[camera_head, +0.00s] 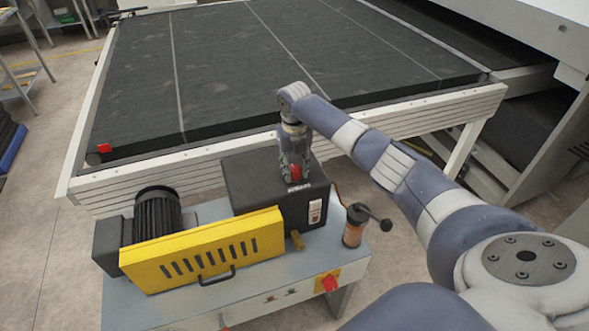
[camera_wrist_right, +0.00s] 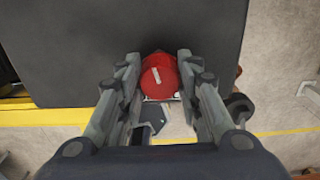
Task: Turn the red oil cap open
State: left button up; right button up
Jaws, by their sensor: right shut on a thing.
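The red oil cap (camera_wrist_right: 160,76) is round, with a pale stripe mark on its top. It sits on top of the black box (camera_head: 262,185) of the machine, near that box's right end. In the head view only a small part of the red cap (camera_head: 295,172) shows between my fingers. My right gripper (camera_wrist_right: 158,72) points down over the cap, with one finger on each side of it, shut on it. In the head view the right gripper (camera_head: 295,170) stands upright over the box. My left gripper is not in view.
A yellow slotted guard (camera_head: 203,250) and a black motor (camera_head: 157,215) stand left of the box on a grey bench (camera_head: 262,300). A small cylinder with a black crank (camera_head: 355,225) stands close on the right. A large black conveyor bed (camera_head: 230,70) lies behind.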

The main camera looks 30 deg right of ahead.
aim_at(294, 168)
jog(key=shift+w+r, duration=0.15)
jog(key=shift+r, duration=0.05)
dwell(0.4)
jog(key=o, duration=1)
jog(key=shift+o, duration=0.2)
jog(key=shift+f, duration=0.1)
notch_tip(294, 168, up, 12)
